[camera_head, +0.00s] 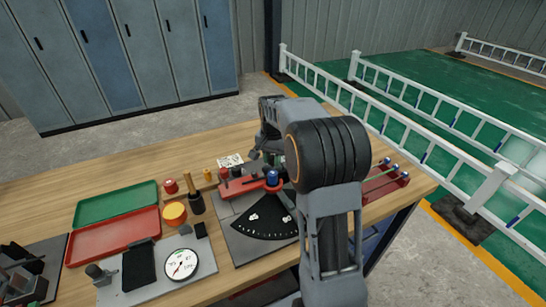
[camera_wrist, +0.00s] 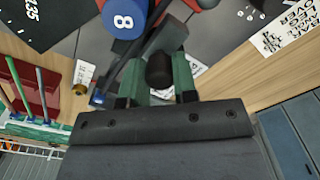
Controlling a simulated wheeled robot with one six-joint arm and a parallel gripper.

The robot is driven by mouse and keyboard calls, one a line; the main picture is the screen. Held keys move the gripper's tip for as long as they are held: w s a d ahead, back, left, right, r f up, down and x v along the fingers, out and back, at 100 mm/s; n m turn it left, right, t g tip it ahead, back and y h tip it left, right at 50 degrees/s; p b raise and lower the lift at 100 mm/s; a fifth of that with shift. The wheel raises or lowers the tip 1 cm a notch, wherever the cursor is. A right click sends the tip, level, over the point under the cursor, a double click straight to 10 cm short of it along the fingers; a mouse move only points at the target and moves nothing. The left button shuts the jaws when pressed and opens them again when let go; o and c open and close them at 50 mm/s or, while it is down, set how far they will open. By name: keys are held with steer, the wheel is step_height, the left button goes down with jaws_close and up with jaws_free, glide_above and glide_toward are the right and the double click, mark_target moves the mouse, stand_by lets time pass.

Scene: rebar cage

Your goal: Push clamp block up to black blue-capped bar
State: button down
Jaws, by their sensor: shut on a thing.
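My gripper (camera_wrist: 158,82) shows in the wrist view with its green fingers closed around a black round-ended piece (camera_wrist: 160,68). I cannot tell whether this piece is part of the clamp block. A dark bar (camera_wrist: 128,70) runs diagonally beside the fingers, with a blue end (camera_wrist: 98,99) at its lower left. A blue knob marked 8 (camera_wrist: 124,22) is just above the bar. In the head view the blue knob (camera_head: 272,176) stands on a red arm (camera_head: 240,187) over a black scale plate (camera_head: 262,218). My arm hides most of the gripper there.
A red rack (camera_head: 386,184) with capped bars stands at the bench's right end. Green (camera_head: 117,203) and red (camera_head: 113,237) trays, a dial gauge (camera_head: 181,264) and a yellow-topped round item (camera_head: 174,212) lie to the left. Bare wood (camera_head: 45,205) shows at the far left.

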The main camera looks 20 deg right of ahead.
steer(key=shift+s, duration=0.6)
steer(key=c, duration=0.9)
jaws_free()
steer(key=shift+r, duration=0.1)
step_height(320, 180, up, 14)
steer(key=p, duration=0.1)
steer(key=shift+f, duration=0.2)
